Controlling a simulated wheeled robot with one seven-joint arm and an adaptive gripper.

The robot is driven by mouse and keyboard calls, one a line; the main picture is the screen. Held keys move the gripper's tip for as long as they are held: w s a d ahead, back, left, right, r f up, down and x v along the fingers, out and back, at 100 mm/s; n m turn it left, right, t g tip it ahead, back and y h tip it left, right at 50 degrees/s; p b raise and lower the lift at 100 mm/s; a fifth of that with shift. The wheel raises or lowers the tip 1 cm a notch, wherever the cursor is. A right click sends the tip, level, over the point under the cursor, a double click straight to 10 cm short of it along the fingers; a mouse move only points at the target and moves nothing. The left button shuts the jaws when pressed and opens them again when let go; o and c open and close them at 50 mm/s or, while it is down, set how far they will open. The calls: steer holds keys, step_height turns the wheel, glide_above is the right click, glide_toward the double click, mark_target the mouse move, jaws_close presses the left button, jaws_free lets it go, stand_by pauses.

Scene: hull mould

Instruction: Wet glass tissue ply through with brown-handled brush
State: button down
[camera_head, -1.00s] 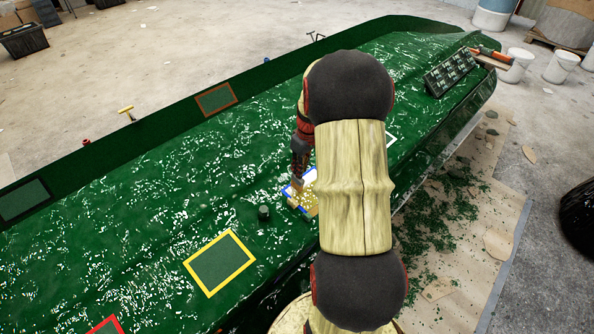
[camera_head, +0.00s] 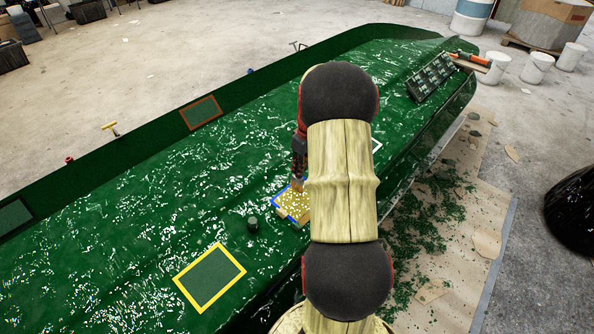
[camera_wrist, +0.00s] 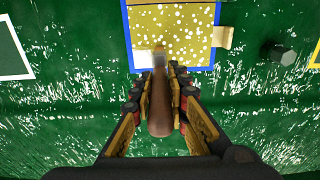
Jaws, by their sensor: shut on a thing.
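The glass tissue ply (camera_wrist: 172,35) is a yellowish sheet with many pale specks, inside a blue outline on the green hull mould. It also shows in the head view (camera_head: 287,206), partly hidden by my arm. My gripper (camera_wrist: 160,78) is shut on the brown-handled brush (camera_wrist: 160,108), whose handle points towards the wrist camera. The brush head is over the ply's near edge in the wrist view, beside a whitish patch (camera_wrist: 143,59). I cannot tell whether the bristles touch. A tan tab (camera_wrist: 222,37) sticks out at the ply's right edge.
A short dark green peg (camera_head: 252,224) stands on the mould near the ply. Yellow (camera_head: 209,278) and orange (camera_head: 200,113) outlined patches lie on the mould. A dark ribbed block (camera_head: 430,77) sits at the far end. White buckets (camera_head: 537,68) stand on the floor beyond.

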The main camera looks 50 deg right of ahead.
steer(key=d, duration=0.5)
steer(key=shift+s+d, duration=0.3)
steer(key=shift+d, duration=0.05)
stand_by(0.3)
step_height(320, 180, up, 7)
steer(key=s+p, duration=0.1)
steer(key=p, duration=0.3)
steer(key=shift+s+f, duration=0.1)
stand_by(0.4)
